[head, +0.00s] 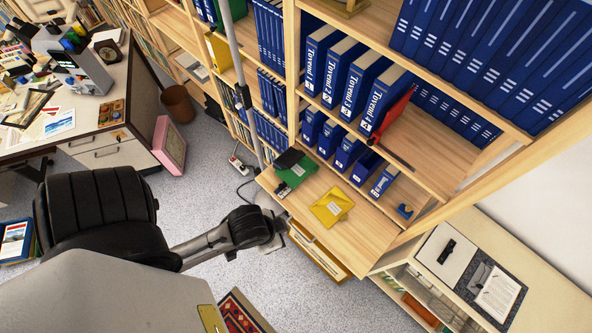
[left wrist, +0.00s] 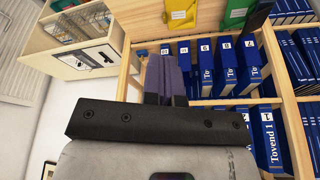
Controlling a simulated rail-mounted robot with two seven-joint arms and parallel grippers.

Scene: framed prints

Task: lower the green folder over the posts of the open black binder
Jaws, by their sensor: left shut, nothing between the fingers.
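A green folder (head: 296,172) lies flat at the back left of the wooden desk shelf, with a black object (head: 289,158) over its far part. It also shows at the top of the left wrist view (left wrist: 236,14). What looks like the open black binder (head: 486,289) lies on the low cabinet at the right, a pale panel with a black strip on one side and white paper on the other. My left gripper (left wrist: 167,78) is shut and empty, its fingers in front of blue binders in the left wrist view. In the head view its fingertips are unclear. My right gripper is out of view.
A yellow envelope (head: 332,207) lies right of the folder. Shelves of blue binders (head: 362,84) rise behind, with a red item (head: 389,108) jutting out. A cluttered desk (head: 112,150) stands at the left.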

